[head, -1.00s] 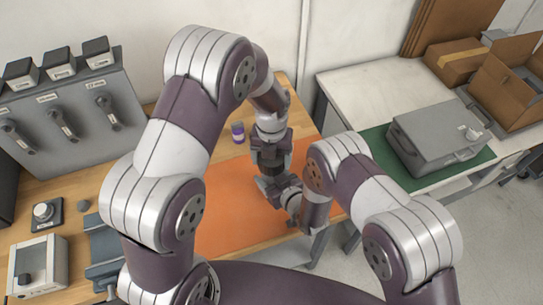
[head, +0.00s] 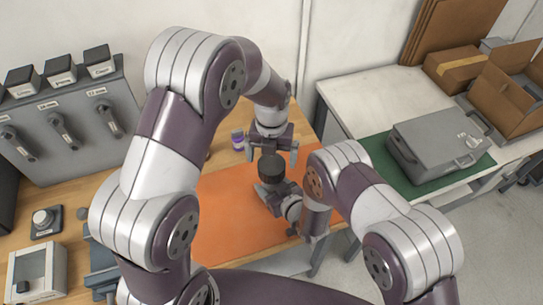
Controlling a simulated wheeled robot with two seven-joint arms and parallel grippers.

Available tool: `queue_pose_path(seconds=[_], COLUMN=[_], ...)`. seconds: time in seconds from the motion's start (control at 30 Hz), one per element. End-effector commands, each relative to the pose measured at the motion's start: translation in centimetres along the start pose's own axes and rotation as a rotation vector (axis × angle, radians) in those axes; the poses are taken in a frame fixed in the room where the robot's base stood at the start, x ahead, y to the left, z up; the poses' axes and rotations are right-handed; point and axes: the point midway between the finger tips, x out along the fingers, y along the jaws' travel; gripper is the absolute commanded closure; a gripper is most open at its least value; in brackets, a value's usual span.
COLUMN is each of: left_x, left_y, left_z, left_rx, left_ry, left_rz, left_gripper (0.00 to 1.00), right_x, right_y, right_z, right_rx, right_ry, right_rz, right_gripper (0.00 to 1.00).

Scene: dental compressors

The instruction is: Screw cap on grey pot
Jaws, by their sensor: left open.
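A dark round piece (head: 271,167), which looks like the cap, shows over the orange mat (head: 225,222) near the middle of the head view. The grey pot cannot be made out apart from it. My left gripper (head: 272,152) points down just above the dark piece, with its two fingers spread apart and nothing between them. My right gripper (head: 268,188) is at the lower side of the dark piece, coming from the right. Its fingers are small and partly hidden, so I cannot tell how they grip.
A small purple-and-white bottle (head: 238,139) stands behind the mat. A grey case (head: 435,145) lies on a green mat on the right bench, with open cardboard boxes behind. A grey rack with handles (head: 70,120) stands at the left.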

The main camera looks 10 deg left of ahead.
Motion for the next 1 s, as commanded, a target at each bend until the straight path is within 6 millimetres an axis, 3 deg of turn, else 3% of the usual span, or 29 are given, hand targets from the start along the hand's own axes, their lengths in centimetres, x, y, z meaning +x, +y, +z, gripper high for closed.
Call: queue_pose_path(seconds=[0.13,0.27,0.93,0.97,1.0], left_x=[-0.6,-1.3,-3.2,-3.2,-3.2], left_y=[-0.1,-0.1,-0.1,-0.1,-0.1], left_z=[0.4,0.5,0.3,0.3,0.2], left_rx=[0.0,-0.284,-3.05,3.117,2.969], left_ry=[-0.017,-0.023,0.004,-0.005,-0.005], left_rz=[-0.004,-0.009,-0.023,0.021,0.016], left_gripper=[0.03,0.03,0.03,0.03,0.03], right_x=[0.0,0.0,0.0,0.0,0.0], right_y=[0.0,0.0,0.0,0.0,0.0], right_z=[0.1,0.1,0.0,0.0,0.0], right_rx=[0.0,0.0,0.0,0.0,0.0], right_ry=[-0.002,-0.001,-0.001,-0.001,-0.001], right_rz=[0.0,0.0,0.0,0.0,0.0], right_gripper=[1.0,1.0,1.0,1.0,1.0])
